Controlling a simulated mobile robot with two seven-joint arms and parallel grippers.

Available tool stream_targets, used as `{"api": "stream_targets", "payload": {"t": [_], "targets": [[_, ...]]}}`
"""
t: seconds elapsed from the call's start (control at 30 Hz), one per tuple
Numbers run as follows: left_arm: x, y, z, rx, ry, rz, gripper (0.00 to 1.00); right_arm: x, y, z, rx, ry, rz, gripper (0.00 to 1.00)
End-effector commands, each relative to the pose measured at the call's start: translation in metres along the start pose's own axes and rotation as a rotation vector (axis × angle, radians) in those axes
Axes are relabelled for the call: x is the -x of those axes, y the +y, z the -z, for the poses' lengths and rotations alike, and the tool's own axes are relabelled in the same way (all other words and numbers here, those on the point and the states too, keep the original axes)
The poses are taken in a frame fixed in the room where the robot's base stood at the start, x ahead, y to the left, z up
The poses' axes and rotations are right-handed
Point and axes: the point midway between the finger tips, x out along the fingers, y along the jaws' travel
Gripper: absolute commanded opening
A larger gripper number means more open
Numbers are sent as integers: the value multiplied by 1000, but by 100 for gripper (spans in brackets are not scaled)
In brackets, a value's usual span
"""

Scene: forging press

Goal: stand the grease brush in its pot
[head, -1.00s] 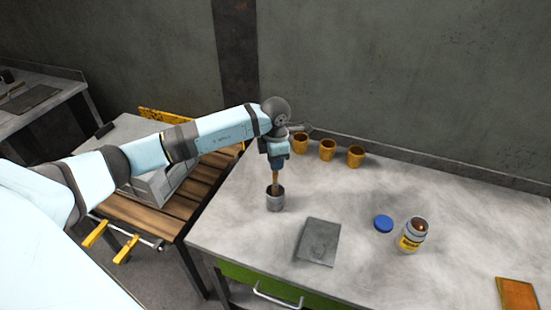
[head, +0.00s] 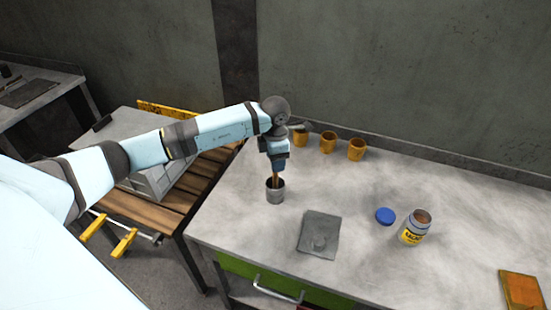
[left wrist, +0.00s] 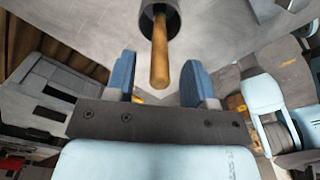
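The grease brush shows as a slim wooden handle (head: 276,180) rising from the small grey pot (head: 275,194) near the left part of the bench. In the left wrist view the handle (left wrist: 160,55) leads into the mouth of the dark-lined pot (left wrist: 172,8); the bristles are hidden inside. My left gripper (head: 277,166) is just above the pot, pointing down over the top of the handle. In the left wrist view its blue fingers (left wrist: 158,84) are spread, with a gap on each side of the handle. My right gripper is in neither view.
Several orange cups, one of them here (head: 327,145), stand along the wall behind the gripper. A grey plate (head: 319,242), a blue lid (head: 385,215) and an open labelled jar (head: 415,227) are to the right. An orange-brown pad (head: 522,290) lies far right.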

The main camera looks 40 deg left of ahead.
Motion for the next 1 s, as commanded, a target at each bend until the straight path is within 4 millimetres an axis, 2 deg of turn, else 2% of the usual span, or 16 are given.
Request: {"api": "stream_targets", "payload": {"t": [0.17, 0.27, 0.37, 0.7, 0.83, 1.0], "targets": [[2, 0, 0, 0, 0, 0, 49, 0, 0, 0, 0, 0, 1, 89], [10, 0, 0, 0, -2, -1, 49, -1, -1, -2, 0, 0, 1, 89], [26, 1, 0, 1, -3, -3, 49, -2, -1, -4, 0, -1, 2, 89], [102, 0, -1, -1, -3, -3, 49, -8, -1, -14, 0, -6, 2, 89], [123, 1, 0, 1, -2, -2, 49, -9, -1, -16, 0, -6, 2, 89], [136, 0, 0, 0, 0, -1, 49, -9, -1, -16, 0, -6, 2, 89]]}}
